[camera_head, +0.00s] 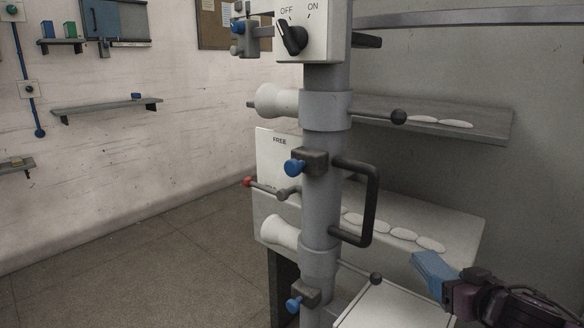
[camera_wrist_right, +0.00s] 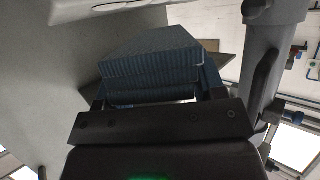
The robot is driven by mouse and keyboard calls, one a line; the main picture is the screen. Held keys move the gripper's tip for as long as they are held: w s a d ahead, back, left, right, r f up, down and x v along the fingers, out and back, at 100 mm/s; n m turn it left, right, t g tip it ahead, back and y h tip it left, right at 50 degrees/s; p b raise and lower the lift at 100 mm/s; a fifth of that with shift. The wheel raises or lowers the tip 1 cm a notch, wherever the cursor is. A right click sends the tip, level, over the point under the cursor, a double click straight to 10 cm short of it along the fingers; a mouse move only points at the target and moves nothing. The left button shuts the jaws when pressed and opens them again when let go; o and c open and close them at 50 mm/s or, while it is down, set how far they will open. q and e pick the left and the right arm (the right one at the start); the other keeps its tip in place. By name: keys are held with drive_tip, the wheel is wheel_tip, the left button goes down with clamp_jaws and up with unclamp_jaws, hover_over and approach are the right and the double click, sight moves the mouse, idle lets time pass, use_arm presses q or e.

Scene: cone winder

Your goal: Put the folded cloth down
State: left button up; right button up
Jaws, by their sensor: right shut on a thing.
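The folded cloth (camera_head: 432,271) is blue and shows at the lower right of the head view. My right gripper (camera_head: 452,288) is shut on it and holds it out in front of the fingers. In the right wrist view the cloth (camera_wrist_right: 150,62) is a flat, ribbed, layered bundle between the two fingers. It appears held clear of the white surface (camera_head: 400,308) below, though the gap is hard to judge. My left gripper is not in view.
A grey column (camera_head: 322,190) with a black handle (camera_head: 371,200), blue knobs and an OFF/ON switch (camera_head: 293,38) stands left of the cloth. Behind it, a pale bench (camera_head: 455,222) and a grey shelf (camera_head: 480,112) carry white pads. Open floor (camera_head: 130,265) lies to the left.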

use_arm(q)
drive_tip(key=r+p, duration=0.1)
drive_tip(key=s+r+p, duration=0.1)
drive_tip(key=p, duration=0.1)
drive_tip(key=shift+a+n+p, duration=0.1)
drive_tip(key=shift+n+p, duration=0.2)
use_arm(e)
drive_tip(key=s+a+f+m+h, duration=0.1)
drive_tip(key=s+a, duration=0.9)
drive_tip(key=s, duration=0.2)
drive_tip(key=shift+s+a+f+h, duration=0.15)
drive_tip(key=shift+s+f+h, duration=0.1)
drive_tip(key=shift+s+h, duration=0.05)
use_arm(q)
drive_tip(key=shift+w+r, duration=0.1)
